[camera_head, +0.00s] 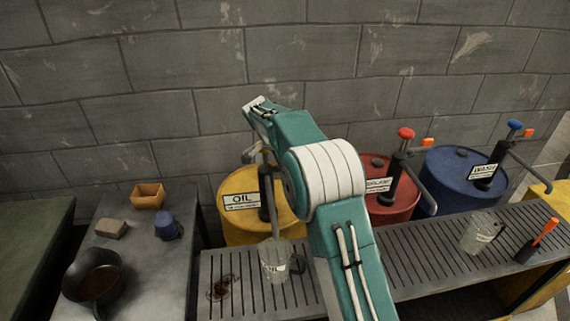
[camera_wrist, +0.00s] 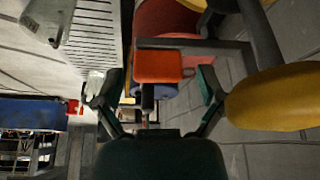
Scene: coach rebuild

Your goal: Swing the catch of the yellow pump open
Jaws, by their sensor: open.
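The yellow drum labelled OIL (camera_head: 238,222) stands left of centre against the wall. Its dark pump post (camera_head: 265,190) rises from the lid, and my arm hides much of the pump's top. In the wrist view a big yellow knob (camera_wrist: 275,98) is at the right. An orange-red block (camera_wrist: 165,66), which looks like the catch, sits at the end of a dark bar. My gripper (camera_wrist: 157,88) is open, one finger on each side of the block, with visible gaps. I cannot tell whether the fingertips reach its depth. In the head view my gripper is not clearly visible.
A clear jug (camera_head: 275,262) stands on the slatted bench (camera_head: 420,257) beside a dark stain. A red drum (camera_head: 385,207) and a blue drum (camera_head: 450,180) with pumps stand to the right. Another clear jug (camera_head: 478,232) is at right; a pan (camera_head: 95,283) is far left.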

